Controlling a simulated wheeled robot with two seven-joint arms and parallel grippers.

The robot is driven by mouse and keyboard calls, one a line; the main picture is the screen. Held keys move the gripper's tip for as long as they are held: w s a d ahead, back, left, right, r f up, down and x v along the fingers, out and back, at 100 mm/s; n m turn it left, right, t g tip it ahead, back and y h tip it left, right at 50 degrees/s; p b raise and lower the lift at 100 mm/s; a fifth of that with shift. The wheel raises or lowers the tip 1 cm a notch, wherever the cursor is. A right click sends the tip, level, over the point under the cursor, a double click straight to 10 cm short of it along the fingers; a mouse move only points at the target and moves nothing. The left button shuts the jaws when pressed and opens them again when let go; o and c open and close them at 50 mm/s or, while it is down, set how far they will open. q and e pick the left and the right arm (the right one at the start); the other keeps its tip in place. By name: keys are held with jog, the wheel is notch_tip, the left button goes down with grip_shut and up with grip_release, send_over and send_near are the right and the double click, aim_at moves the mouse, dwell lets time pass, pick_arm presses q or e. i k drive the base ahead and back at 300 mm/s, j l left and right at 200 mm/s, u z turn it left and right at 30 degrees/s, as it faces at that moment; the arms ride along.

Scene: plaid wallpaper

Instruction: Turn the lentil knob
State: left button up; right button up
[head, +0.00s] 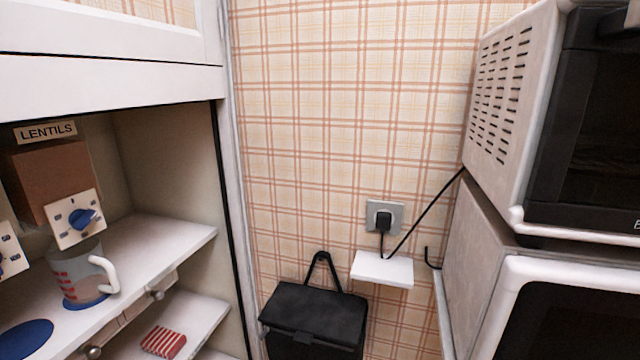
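The lentil dispenser is a brown box (45,180) under a "LENTILS" label (46,132), inside the open cupboard at the left. On its front is a white plate with a blue knob (83,219). A clear measuring cup (82,275) with red markings and a white handle stands on the shelf just below the knob plate. Neither of my grippers is in the head view.
A second white knob plate (10,250) is cut off at the left edge. A blue disc (24,338) lies on the white shelf (165,240). A red striped item (164,342) is on the lower shelf. A black bag (315,318) hangs by the plaid wall. Stacked appliances (500,110) stand at the right.

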aim_at(79, 219)
jog(key=u, duration=1.4)
